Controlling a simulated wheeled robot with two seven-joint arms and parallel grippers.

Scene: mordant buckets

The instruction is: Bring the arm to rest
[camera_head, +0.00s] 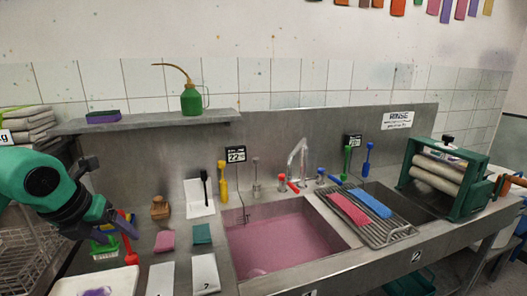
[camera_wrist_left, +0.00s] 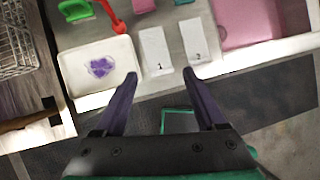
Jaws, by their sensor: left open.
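My left arm comes in from the left in the head view, a green and dark link. Its dark purple gripper (camera_head: 118,226) hangs over the left end of the steel counter (camera_head: 195,232). In the left wrist view the gripper (camera_wrist_left: 160,76) has its two fingers spread apart with nothing between them. The fingers lie over the counter's front edge, below a white tray with a purple stain (camera_wrist_left: 98,88) and white cards marked 1 (camera_wrist_left: 155,52) and 2 (camera_wrist_left: 197,42). My right gripper is not in view.
A wire rack (camera_head: 25,240) stands at left. A pink-filled sink (camera_head: 280,243), draining rack (camera_head: 388,234) and green wringer (camera_head: 440,180) are farther right. A shelf (camera_head: 150,122) runs behind.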

